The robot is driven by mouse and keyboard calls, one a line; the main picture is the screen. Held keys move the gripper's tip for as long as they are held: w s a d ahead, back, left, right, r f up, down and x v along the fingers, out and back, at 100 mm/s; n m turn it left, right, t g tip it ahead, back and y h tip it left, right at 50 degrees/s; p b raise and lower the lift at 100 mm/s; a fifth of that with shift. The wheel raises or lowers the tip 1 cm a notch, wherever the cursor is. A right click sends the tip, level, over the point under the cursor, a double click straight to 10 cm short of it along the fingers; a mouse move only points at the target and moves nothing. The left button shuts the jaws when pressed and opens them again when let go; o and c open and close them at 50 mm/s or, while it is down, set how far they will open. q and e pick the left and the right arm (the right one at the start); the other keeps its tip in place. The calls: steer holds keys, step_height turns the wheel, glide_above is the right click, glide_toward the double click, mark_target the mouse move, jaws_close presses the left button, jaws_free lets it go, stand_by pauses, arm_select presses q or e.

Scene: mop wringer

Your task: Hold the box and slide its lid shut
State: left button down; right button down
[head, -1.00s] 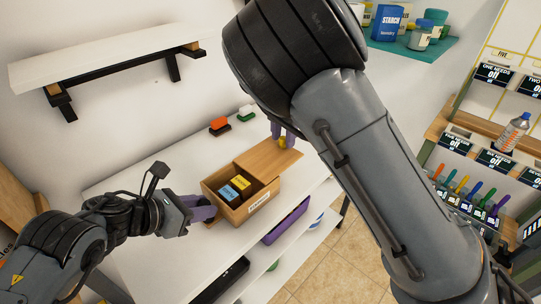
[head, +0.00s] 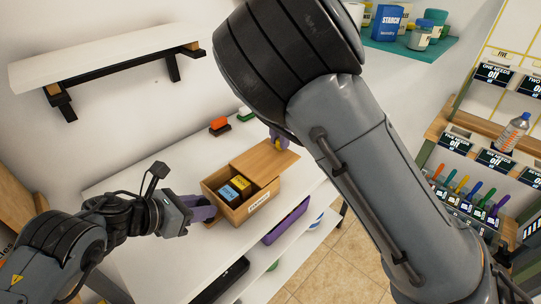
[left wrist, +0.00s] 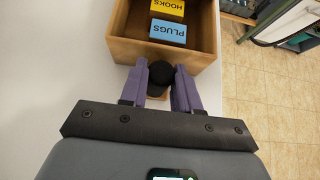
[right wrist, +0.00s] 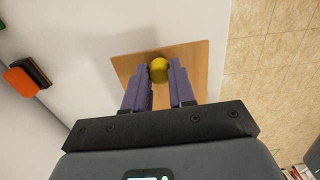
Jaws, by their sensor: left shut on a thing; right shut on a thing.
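The wooden box (head: 226,206) stands on the white table, its near-left part open. Inside are a blue PLUGS block (left wrist: 168,31) and a yellow HOOKS block (left wrist: 168,8). The wooden lid (head: 262,158) covers the far-right part of the box and sticks out beyond it. My left gripper (head: 208,209) is shut on the black knob (left wrist: 160,78) at the box's left end. My right gripper (head: 279,138) is shut on the yellow knob (right wrist: 158,69) on the lid, seen from above in the right wrist view.
An orange brush (head: 219,124) and a green brush (head: 246,113) lie behind the box near the wall. A purple bin (head: 288,220) sits on the shelf below. The table left of the box is clear. A white wall shelf (head: 105,58) hangs above.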

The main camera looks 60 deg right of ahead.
mark_target(257, 165)
steer(key=shift+w+a, duration=0.35)
steer(key=shift+a, duration=0.85)
steer(key=shift+w+a, duration=0.3)
steer(key=shift+a, duration=0.9)
steer(key=shift+w+a, duration=0.35)
steer(key=shift+a, duration=0.85)
steer(key=shift+w+a, duration=0.1)
steer(key=shift+a, duration=0.4)
steer(key=c, duration=0.9)
jaws_free()
steer(key=shift+o, duration=0.2)
step_height(257, 165, up, 12)
